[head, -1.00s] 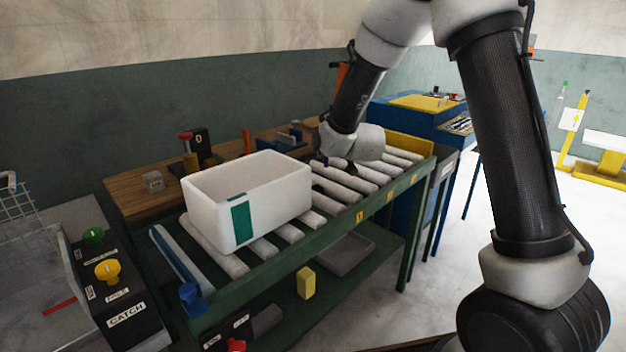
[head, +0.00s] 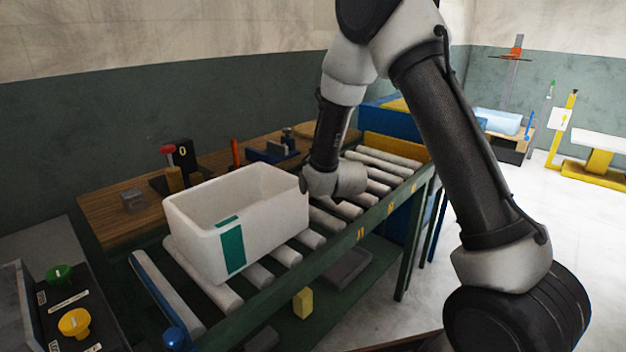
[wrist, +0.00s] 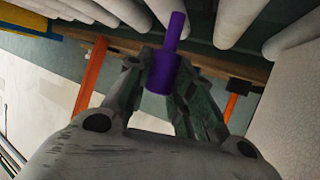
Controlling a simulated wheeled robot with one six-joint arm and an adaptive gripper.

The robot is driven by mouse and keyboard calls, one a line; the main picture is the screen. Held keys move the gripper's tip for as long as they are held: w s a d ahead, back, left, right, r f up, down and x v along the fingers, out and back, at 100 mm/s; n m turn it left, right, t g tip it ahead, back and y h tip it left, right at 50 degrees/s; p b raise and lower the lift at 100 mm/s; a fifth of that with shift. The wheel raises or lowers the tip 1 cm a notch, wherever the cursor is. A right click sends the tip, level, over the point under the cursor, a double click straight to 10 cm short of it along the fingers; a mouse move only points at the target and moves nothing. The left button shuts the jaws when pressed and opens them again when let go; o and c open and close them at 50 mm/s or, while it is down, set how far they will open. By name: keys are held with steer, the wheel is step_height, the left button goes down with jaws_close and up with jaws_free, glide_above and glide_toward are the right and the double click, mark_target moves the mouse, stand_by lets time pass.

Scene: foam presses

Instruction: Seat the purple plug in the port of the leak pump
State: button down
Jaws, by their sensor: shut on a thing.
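The purple plug (wrist: 164,72) shows in the wrist view, a thick cylinder with a thinner stem. My gripper (wrist: 160,82) is shut on its thick part, with the stem pointing away past the fingertips. In the head view my wrist is over the roller conveyor, just right of the white bin, and the fingers and plug cannot be made out. I cannot tell for sure which thing is the leak pump. A black upright block with a yellow mark (head: 182,153) stands on the wooden bench behind the bin. No port can be made out.
The white bin (head: 268,238) with a green patch sits on the roller conveyor (head: 310,240), close to my wrist. An orange-red post (head: 236,153) and a dark blue fixture (head: 272,152) stand on the bench behind. Rollers right of my wrist are bare.

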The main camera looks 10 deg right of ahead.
steer(key=shift+f, duration=0.65)
steer(key=shift+f, duration=0.6)
steer(key=c, duration=1.2)
jaws_free()
steer(key=shift+c, duration=0.2)
